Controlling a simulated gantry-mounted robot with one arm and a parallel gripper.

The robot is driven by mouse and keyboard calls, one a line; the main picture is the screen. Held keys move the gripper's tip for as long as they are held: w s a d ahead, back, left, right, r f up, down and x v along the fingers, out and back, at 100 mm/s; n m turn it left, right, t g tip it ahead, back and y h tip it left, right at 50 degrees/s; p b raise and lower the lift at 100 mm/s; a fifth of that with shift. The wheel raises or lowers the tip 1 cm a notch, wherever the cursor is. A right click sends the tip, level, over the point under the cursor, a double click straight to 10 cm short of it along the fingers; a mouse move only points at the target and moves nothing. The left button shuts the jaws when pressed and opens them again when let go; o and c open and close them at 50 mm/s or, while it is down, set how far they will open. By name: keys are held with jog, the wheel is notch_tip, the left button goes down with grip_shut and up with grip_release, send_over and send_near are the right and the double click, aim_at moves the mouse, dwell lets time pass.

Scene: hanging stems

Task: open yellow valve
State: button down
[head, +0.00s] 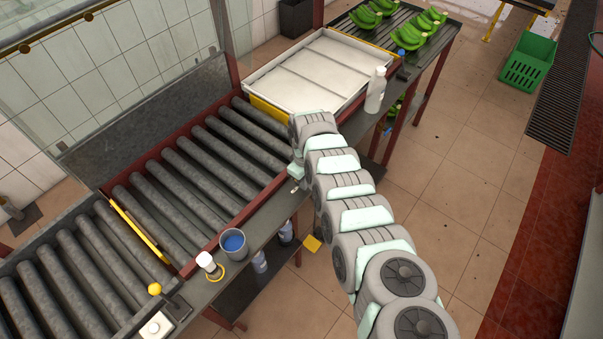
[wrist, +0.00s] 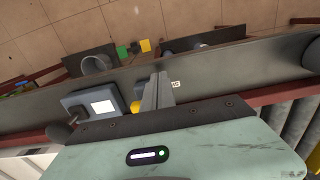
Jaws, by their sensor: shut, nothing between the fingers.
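My gripper (wrist: 158,92) is shut and empty; its fingers stand together over the grey bench edge in the wrist view. A rounded yellow part (wrist: 136,107) shows just left of the fingers, partly hidden; it may be the yellow valve, but I cannot tell its shape or whether it is touched. In the head view my gripper (head: 296,180) is at the bench edge beside the rollers, its fingers too small to judge. A yellow ball knob (head: 154,288) stands at the lower left, well away from my gripper. I cannot tell which yellow part is the valve.
A grey box with a white panel (wrist: 90,104) sits left of the fingers. A blue-filled cup (head: 233,243) and a white-capped item (head: 206,262) stand on the bench. A white bottle (head: 376,89) stands near the white tray (head: 262,84). Rollers (head: 215,150) lie left.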

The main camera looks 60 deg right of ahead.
jog(key=shift+w+f+b, duration=0.25)
jog(key=shift+w+b, duration=0.05)
jog(key=shift+b, duration=0.25)
